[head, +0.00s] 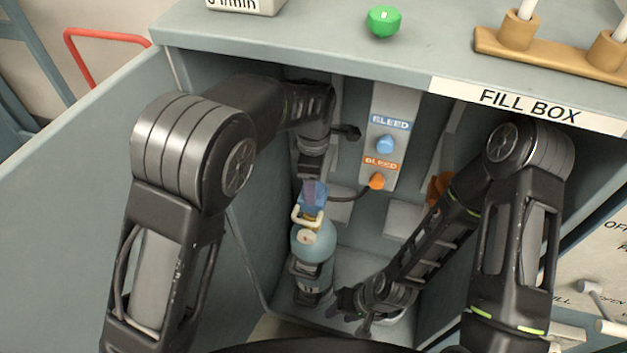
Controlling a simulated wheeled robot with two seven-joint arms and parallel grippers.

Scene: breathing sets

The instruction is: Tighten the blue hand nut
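The blue hand nut (320,197) sits at the top of a pale blue cylinder (317,243), above a cream yoke (300,216). The cylinder stands upright inside the fill box, left of the middle. My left gripper (312,190) points down from above at the nut. One purplish finger lies across the front of the nut; the other finger is hidden, so its grip cannot be told. My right gripper (348,318) is low in the box, just right of the cylinder's base. Its fingers are spread and nothing shows between them.
A panel at the back carries a blue bleed knob (386,144) and an orange bleed knob (376,181). The open door (70,220) stands at left. A green knob (384,21) is on the box top.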

